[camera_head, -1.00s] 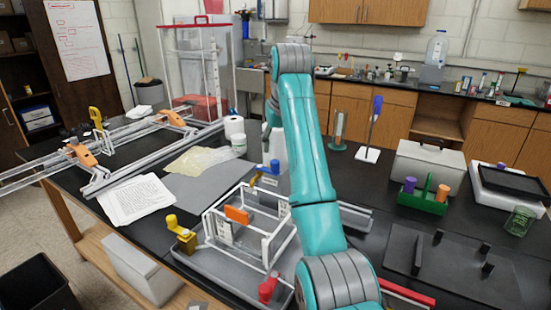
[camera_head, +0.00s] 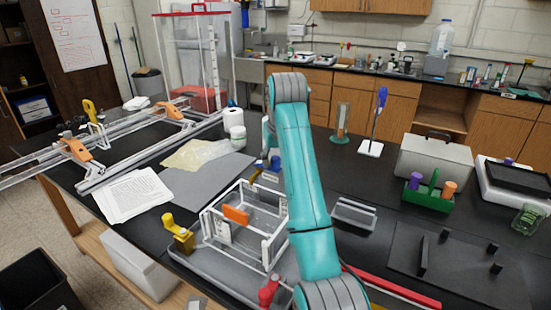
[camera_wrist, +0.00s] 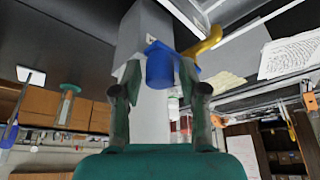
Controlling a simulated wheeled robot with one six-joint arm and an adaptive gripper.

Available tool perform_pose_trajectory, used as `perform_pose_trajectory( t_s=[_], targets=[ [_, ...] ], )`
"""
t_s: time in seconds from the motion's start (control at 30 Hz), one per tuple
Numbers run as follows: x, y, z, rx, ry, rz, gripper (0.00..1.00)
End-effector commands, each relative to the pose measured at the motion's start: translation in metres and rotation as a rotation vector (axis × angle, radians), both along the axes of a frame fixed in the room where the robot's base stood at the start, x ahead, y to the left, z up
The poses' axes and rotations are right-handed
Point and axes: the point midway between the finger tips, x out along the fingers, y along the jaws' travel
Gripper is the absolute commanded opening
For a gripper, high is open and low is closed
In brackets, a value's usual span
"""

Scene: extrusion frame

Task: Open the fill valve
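A clear box with a white frame (camera_head: 212,212) stands on a grey tray (camera_head: 205,262) in the head view. A yellow valve (camera_head: 178,234) is at its left and a red valve (camera_head: 268,291) at its front. A blue knob (camera_head: 274,163) with a yellow part below it is behind the box, partly hidden by my arm. Which valve is the fill valve is not readable. In the wrist view, my gripper (camera_wrist: 160,75) is open, its fingers on either side of the blue knob (camera_wrist: 160,66). Contact cannot be told. A yellow curved part (camera_wrist: 204,42) lies just beyond.
Papers (camera_head: 134,194) lie left of the tray. A green caddy (camera_head: 428,192), a grey case (camera_head: 433,160) and a dark plate with pegs (camera_head: 455,265) are on the right. A red bar (camera_head: 395,288) lies near the front.

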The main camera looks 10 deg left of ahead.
Motion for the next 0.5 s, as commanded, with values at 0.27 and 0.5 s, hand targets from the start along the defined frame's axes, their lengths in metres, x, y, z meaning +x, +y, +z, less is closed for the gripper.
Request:
perform_pose_trajectory(
  t_s=[0.27, 0.5],
  targets=[
    [0.0, 0.0, 0.0, 0.0, 0.0, -0.001, 0.0],
    [-0.0026, 0.0018, -0.0003, 0.0, 0.0, -0.047, 0.0]
  ],
)
